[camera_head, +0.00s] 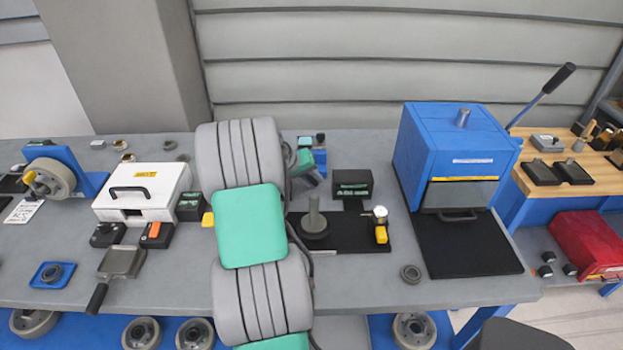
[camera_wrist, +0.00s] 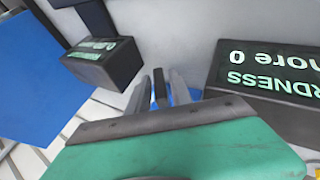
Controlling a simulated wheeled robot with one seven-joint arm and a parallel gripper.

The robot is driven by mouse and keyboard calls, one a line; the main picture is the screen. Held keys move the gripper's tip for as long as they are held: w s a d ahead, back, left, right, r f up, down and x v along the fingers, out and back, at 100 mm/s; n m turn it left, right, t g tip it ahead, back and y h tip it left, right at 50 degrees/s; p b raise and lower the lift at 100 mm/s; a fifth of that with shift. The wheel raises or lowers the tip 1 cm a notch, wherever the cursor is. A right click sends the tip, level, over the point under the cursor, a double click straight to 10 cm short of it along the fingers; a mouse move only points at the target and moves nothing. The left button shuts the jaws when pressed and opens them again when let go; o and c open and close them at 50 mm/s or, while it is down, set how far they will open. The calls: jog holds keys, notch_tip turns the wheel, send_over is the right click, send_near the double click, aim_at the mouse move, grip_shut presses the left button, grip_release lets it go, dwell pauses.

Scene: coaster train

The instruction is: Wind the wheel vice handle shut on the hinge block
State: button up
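In the head view a small blue fixture (camera_head: 320,157) with a dark upper part stands behind and right of my arm. I take it for the wheel vice, but its handle and any hinge block cannot be made out. My gripper (camera_head: 312,176) is beside it, partly hidden by my arm. In the wrist view my gripper's two pale fingers (camera_wrist: 160,90) stand apart on either side of a narrow dark bar (camera_wrist: 160,84), with a little blue behind it. Whether the fingers press on that bar cannot be told.
A dark display block (camera_head: 352,184) and a black base with a post and gauge (camera_head: 350,232) stand just right of my arm. A blue oven (camera_head: 445,150) is further right. A white case (camera_head: 142,190) and a wheel in a blue stand (camera_head: 88,183) are left.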

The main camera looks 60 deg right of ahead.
grip_shut()
jog(key=shift+s+d+f+m+t+y+b, duration=0.15)
jog(key=shift+t+y+b, duration=0.1)
jog(key=shift+t+b, duration=0.3)
jog(key=shift+s+a+f+m+t+y+b, duration=0.15)
jog(key=shift+t+y+b, duration=0.15)
jog(key=shift+b, duration=0.4)
jog(key=shift+w+r+t+y+b, duration=0.15)
jog(key=shift+t+y+b, duration=0.3)
jog(key=shift+t+b, duration=0.25)
jog(key=shift+w+r+t, duration=0.1)
jog(key=shift+r+t, duration=0.1)
jog(key=shift+t, duration=0.15)
jog(key=shift+o, duration=1.5)
grip_release()
